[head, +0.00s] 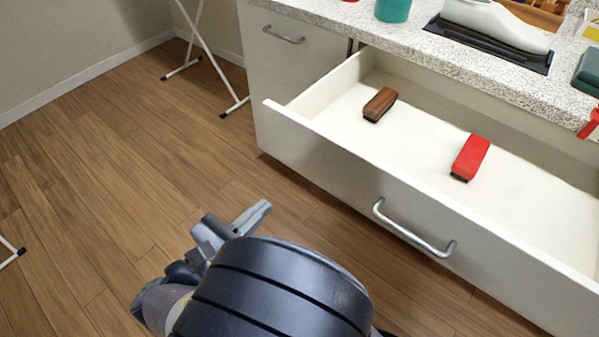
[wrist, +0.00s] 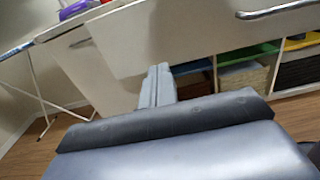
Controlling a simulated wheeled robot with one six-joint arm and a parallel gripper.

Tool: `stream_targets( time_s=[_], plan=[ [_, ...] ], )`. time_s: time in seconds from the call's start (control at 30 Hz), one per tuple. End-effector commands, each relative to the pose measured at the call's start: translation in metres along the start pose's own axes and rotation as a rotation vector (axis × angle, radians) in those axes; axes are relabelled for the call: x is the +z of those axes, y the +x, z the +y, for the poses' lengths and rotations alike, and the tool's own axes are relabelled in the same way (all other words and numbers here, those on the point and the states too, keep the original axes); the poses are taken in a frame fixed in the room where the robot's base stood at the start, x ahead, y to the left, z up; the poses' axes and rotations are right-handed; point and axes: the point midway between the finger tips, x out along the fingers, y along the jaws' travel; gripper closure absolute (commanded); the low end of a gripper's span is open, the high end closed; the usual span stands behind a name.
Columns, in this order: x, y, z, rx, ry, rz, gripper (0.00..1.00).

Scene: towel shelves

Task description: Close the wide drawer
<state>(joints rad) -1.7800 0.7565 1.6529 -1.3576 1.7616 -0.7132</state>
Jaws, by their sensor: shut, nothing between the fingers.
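The wide drawer (head: 335,161) is pulled well out from under the speckled counter in the head view. Its pale front carries a curved metal handle (head: 413,232). A brown brush (head: 379,104) and a red brush-like block (head: 470,157) lie inside it. My gripper (head: 262,208) is shut and empty, in front of the drawer and to the left of the handle, apart from the front. In the wrist view my gripper (wrist: 158,72) points toward the drawer front (wrist: 180,38), and the handle (wrist: 278,10) shows at upper right.
The speckled counter (head: 440,60) above holds a teal cup (head: 393,9) and a white iron-like object (head: 497,24). A cabinet (head: 300,75) stands left of the drawer. Open shelves with bins (wrist: 245,78) show below. White rack legs (head: 212,60) stand at the back; the wooden floor at left is mostly clear.

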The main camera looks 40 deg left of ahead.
Motion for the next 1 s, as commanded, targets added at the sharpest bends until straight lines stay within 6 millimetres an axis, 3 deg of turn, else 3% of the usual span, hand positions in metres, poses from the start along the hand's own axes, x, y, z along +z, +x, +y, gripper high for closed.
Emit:
stream_targets(
  time_s=[0.6,0.8,1.0],
  plan=[
    [-0.002,0.116,-0.002,-0.006,0.002,0.002,1.00],
    [-0.001,0.132,-0.001,-0.004,0.001,0.002,1.00],
    [0.000,0.134,-0.001,-0.002,0.001,0.002,1.00]
  ],
)
